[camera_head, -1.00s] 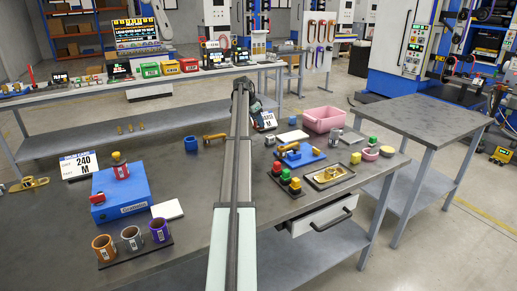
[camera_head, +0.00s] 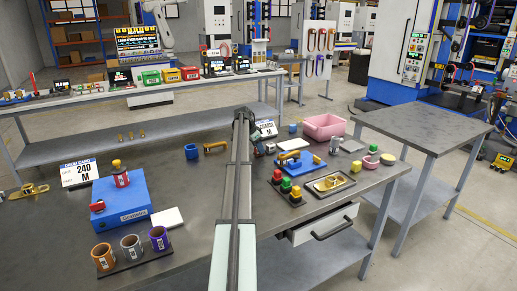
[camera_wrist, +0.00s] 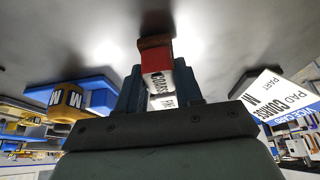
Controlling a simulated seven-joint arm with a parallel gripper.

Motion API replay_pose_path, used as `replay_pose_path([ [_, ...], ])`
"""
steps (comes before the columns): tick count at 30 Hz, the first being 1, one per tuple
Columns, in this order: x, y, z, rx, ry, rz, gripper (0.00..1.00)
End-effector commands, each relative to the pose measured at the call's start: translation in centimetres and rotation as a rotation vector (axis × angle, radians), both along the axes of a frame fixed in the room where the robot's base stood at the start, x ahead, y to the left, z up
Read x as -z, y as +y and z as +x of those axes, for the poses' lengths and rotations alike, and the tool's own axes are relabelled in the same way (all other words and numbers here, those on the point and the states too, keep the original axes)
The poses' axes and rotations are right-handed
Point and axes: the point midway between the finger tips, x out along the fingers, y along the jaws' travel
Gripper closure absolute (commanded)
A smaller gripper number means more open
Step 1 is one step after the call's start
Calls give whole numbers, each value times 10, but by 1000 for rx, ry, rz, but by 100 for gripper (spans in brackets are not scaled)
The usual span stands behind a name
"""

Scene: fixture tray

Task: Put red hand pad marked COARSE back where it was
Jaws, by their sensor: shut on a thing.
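The red hand pad (camera_wrist: 155,57) with a white label reading COARSE is between my gripper's fingers (camera_wrist: 158,92) in the wrist view. My gripper is shut on it, and the pad sticks out past the fingertips. A second white label, partly hidden, shows between the fingers. In the head view my gripper (camera_head: 258,146) is low over the bench, mostly behind my arm, and the pad cannot be made out there. A sign reading PAD COARSE M (camera_wrist: 279,99) stands to the right in the wrist view; the sign also shows just behind my gripper in the head view (camera_head: 267,128).
A blue fixture (camera_head: 312,163) with an orange part, a pink bin (camera_head: 325,126) and a tray with a brass part (camera_head: 344,184) lie to the right. A blue box (camera_head: 122,206) and cups (camera_head: 131,245) are at left.

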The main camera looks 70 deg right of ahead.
Motion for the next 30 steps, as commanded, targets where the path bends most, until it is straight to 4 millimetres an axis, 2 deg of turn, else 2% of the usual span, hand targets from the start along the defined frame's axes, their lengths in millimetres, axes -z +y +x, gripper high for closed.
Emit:
replay_pose_path([
  [12, 5, 0, 0, 0, 0, 0, 98],
  [13, 4, 0, 0, 0, 0, 0, 62],
  [15, 4, 0, 0, 0, 0, 0, 55],
  [20, 4, 0, 0, 0, 0, 0, 40],
  [30, 0, 0, 0, 1, 0, -2, 39],
])
